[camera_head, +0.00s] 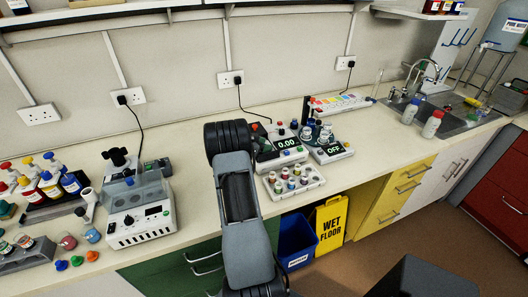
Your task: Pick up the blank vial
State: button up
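A pale rack (312,181) holds several small vials with coloured caps, standing upright near the bench's front edge. I cannot tell which vial is the blank, as any labels are too small to read. More small capped vials stand close behind, around the device reading 0.00 (287,143) and the device reading OFF (334,151). My arm reaches up from the bottom centre, just left of the rack, and hides part of the bench there. My gripper's fingers do not show, so I cannot see whether they hold anything.
A white device with a clear lid (140,238) and colourful bottles (48,186) stand at the left. A sink (455,118) and two capped bottles (432,124) are at the right. Bare bench (380,150) lies right of the OFF device. A yellow wet-floor sign (331,225) stands below.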

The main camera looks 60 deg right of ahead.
grip_shut()
jog(key=shift+r, duration=0.1)
jog(key=shift+r, duration=0.55)
jog(key=s+a+r+b, duration=0.2)
jog(key=s+a+r, duration=0.6)
jog(key=s+r, duration=0.3)
jog(key=shift+s+a+r, duration=0.15)
jog(key=shift+s+r, duration=0.05)
jog(key=shift+r, duration=0.15)
